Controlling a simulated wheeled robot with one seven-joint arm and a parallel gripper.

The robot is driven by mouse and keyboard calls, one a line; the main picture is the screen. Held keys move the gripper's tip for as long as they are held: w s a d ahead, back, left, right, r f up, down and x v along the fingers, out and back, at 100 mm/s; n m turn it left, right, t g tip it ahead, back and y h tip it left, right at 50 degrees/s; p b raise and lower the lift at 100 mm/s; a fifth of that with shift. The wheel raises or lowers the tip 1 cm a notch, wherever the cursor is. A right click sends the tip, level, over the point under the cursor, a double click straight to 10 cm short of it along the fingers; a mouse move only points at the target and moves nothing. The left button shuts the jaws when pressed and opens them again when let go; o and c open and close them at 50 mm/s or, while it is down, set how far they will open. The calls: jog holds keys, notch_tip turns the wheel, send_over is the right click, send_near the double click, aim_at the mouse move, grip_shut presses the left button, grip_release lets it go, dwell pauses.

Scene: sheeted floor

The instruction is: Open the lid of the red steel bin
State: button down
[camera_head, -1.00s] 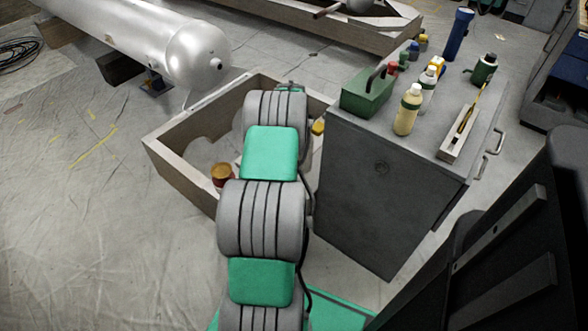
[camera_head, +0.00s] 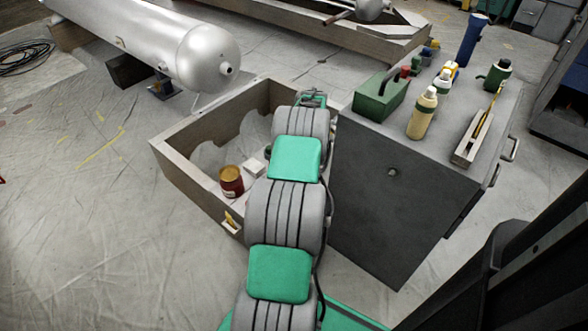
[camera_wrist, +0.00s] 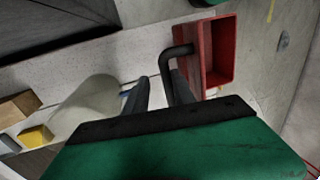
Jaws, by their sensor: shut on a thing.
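The red steel bin (camera_wrist: 204,62) shows in the wrist view, right of centre, as a hollow red rectangular form with a rim around a darker red inside. I cannot tell whether this hollow is the bin's body or the underside of its lid. A bent black handle (camera_wrist: 176,50) reaches from its left side down between my fingers. My gripper (camera_wrist: 158,86) is shut on this handle. In the head view the gripper end is mostly hidden behind my arm, and I cannot make out the bin there.
A wooden crate (camera_head: 186,176) lies around my arm's far end, with a red can (camera_head: 231,181) inside. A grey cabinet (camera_head: 385,200) stands close on the right, carrying bottles and a green toolbox (camera_head: 380,97). A silver tank (camera_head: 150,38) lies behind.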

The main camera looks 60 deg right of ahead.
jog(key=shift+s+d+r, duration=0.1)
jog(key=shift+s+d, duration=0.05)
jog(key=shift+d, duration=0.5)
jog(key=c, duration=1.5)
grip_release()
jog(key=shift+s+d, duration=0.15)
jog(key=shift+o, duration=0.2)
jog(key=shift+w+a, duration=0.2)
jog(key=shift+w, duration=0.05)
jog(key=p+v, duration=0.2)
jog(key=v, duration=0.5)
jog(key=shift+r, duration=0.3)
jog(key=shift+s+a, duration=0.1)
jog(key=shift+a, duration=0.1)
